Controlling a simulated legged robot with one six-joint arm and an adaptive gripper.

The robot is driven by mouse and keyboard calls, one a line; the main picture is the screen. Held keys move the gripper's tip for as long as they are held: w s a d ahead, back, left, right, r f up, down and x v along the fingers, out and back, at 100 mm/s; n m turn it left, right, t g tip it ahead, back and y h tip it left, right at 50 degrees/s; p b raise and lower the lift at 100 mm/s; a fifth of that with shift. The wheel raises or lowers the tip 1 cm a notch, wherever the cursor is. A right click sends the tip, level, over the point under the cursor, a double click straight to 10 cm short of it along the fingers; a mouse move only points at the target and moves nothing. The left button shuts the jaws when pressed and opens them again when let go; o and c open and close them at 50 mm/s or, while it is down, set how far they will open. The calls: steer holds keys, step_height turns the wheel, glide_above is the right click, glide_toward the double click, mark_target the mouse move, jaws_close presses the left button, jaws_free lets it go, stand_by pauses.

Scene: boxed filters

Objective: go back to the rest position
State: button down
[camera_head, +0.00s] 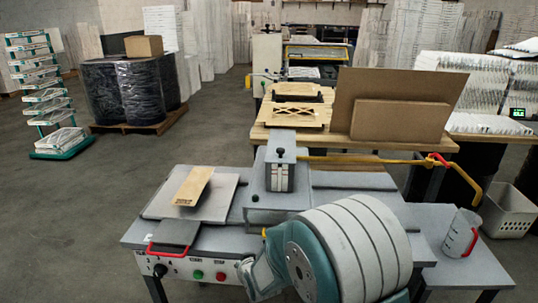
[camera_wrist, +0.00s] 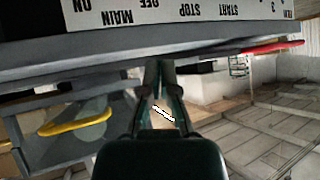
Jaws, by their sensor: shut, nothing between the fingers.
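My gripper (camera_wrist: 160,68) shows in the wrist view, with its two dark fingers close together at the tips and nothing held between them. It is near the front edge of the machine's control panel (camera_wrist: 180,12), whose labels appear upside down. I cannot make out the gripper in the head view. The grey machine table (camera_head: 215,248) stands in the near middle of the head view, with red and green buttons and a black knob on its front.
A wooden piece (camera_head: 193,186) lies on a plate on the machine's left. A red handle (camera_head: 167,251) juts from its front edge. Cardboard sheets (camera_head: 402,124) stand behind.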

steer(key=s+d+r+m+g+h, duration=0.1)
steer(key=s+d+r, duration=0.4)
steer(key=d+r, duration=0.25)
steer(key=s+d+r+g+h, duration=0.1)
steer(key=s+d+r+h, duration=0.1)
steer(key=s+d+r, duration=0.45)
steer(key=s+d+r+m+g, duration=0.1)
steer(key=s+d+r, duration=0.2)
steer(key=s, duration=0.5)
steer(key=s+d+r+g+h, duration=0.1)
steer(key=s+d+r, duration=0.2)
steer(key=s+d, duration=0.3)
steer(key=shift+s+r+m, duration=0.35)
steer(key=shift+s+m, duration=0.05)
steer(key=shift+s, duration=0.8)
steer(key=shift+d, duration=0.15)
